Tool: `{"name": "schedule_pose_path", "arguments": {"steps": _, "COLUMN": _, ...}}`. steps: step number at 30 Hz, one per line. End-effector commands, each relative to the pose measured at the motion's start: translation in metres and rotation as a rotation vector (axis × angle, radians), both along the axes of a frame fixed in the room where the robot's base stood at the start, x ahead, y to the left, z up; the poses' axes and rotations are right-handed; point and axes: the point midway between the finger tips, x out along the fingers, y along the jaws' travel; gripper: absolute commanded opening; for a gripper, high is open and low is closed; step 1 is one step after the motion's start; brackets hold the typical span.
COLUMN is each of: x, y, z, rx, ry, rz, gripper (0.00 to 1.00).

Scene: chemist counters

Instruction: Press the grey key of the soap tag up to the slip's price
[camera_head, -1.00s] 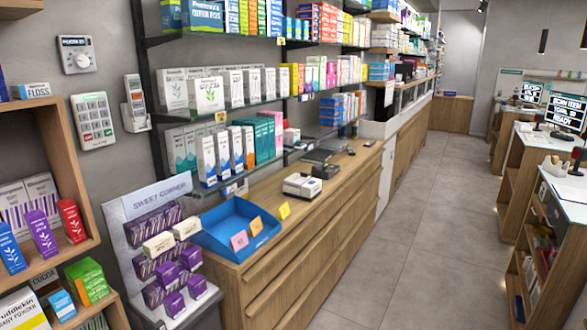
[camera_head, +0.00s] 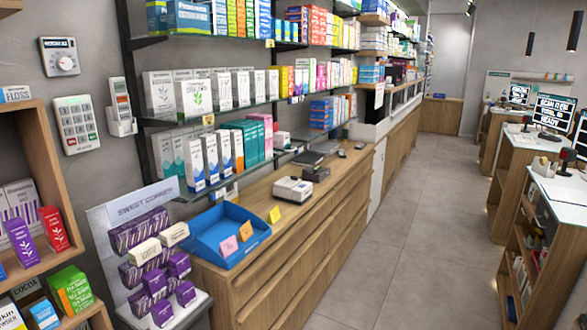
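My gripper is not in view. No soap tag with a grey key can be made out at this size. Small pale tags (camera_head: 227,191) sit on the front edge of the lower wall shelf, too small to read. I cannot tell which paper is the slip.
A wooden counter (camera_head: 300,235) runs along the left wall, with a white device (camera_head: 292,189) on it. A sweets stand (camera_head: 125,207) is at front left. A keypad (camera_head: 75,124) hangs on the wall. The grey floor aisle (camera_head: 415,230) is clear, with desks at right.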

Motion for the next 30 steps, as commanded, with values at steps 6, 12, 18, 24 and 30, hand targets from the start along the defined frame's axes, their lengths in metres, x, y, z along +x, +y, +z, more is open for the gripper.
{"name": "schedule_pose_path", "arguments": {"steps": 6, "x": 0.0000, "y": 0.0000, "z": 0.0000, "rx": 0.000, "ry": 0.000, "rz": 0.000, "gripper": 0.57}}
{"name": "schedule_pose_path", "arguments": {"steps": 12, "x": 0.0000, "y": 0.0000, "z": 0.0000, "rx": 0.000, "ry": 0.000, "rz": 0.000, "gripper": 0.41}}
{"name": "schedule_pose_path", "arguments": {"steps": 18, "x": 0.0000, "y": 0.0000, "z": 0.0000, "rx": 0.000, "ry": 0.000, "rz": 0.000, "gripper": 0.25}}
{"name": "schedule_pose_path", "arguments": {"steps": 24, "x": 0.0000, "y": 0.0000, "z": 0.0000, "rx": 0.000, "ry": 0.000, "rz": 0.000, "gripper": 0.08}}
{"name": "schedule_pose_path", "arguments": {"steps": 30, "x": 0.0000, "y": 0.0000, "z": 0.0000, "rx": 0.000, "ry": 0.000, "rz": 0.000, "gripper": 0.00}}
